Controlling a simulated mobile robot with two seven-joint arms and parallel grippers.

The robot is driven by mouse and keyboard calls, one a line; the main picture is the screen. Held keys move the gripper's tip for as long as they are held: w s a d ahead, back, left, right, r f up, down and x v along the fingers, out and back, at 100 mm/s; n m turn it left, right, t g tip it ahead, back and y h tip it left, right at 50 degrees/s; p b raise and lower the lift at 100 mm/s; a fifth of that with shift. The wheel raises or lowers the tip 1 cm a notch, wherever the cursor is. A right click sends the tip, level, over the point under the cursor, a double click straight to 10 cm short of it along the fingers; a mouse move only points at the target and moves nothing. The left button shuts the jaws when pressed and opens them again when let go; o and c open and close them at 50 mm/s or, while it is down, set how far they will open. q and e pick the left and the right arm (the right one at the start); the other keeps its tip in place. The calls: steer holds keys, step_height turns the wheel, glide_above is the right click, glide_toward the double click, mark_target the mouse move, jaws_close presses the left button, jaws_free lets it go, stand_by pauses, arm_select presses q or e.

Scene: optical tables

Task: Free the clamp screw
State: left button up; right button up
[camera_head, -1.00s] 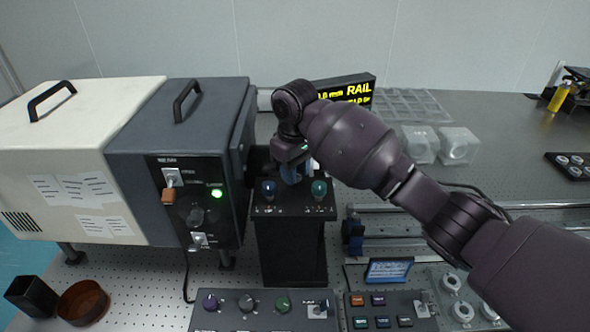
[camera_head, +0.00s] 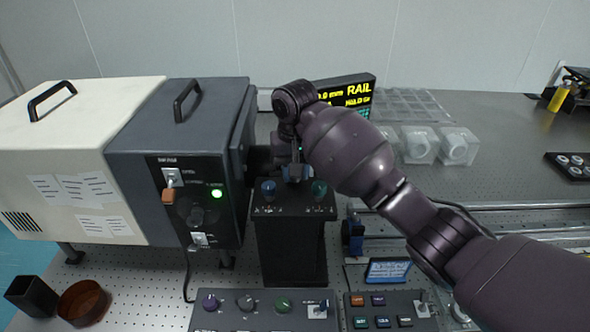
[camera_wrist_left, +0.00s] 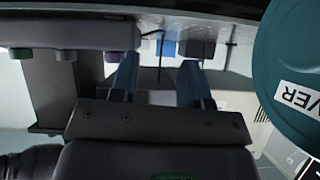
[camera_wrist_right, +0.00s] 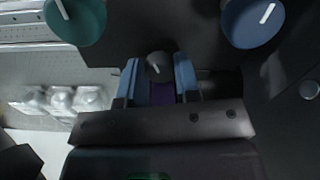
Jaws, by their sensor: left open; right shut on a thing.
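A dark clamp screw head (camera_wrist_right: 159,66) with a pale line stands between the blue fingers of my right gripper (camera_wrist_right: 158,80) in the right wrist view. A green knob (camera_wrist_right: 76,20) and a blue knob (camera_wrist_right: 252,22) flank it. In the head view my right gripper (camera_head: 297,174) is over the black block (camera_head: 290,250), between the blue knob (camera_head: 268,189) and the green knob (camera_head: 319,189); the screw is hidden there. It is shut on the screw. My left gripper (camera_wrist_left: 158,78) is open and empty in the left wrist view; it is out of the head view.
A dark grey box (camera_head: 180,130) with switches and a lit green lamp stands left of the block. A knob panel (camera_head: 260,312) and a button panel (camera_head: 385,312) lie in front. A display (camera_head: 352,92) stands behind my right arm. Rails run to the right.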

stand_by(0.4)
steer(key=o, duration=0.9)
step_height(320, 180, up, 11)
steer(key=shift+f, duration=0.1)
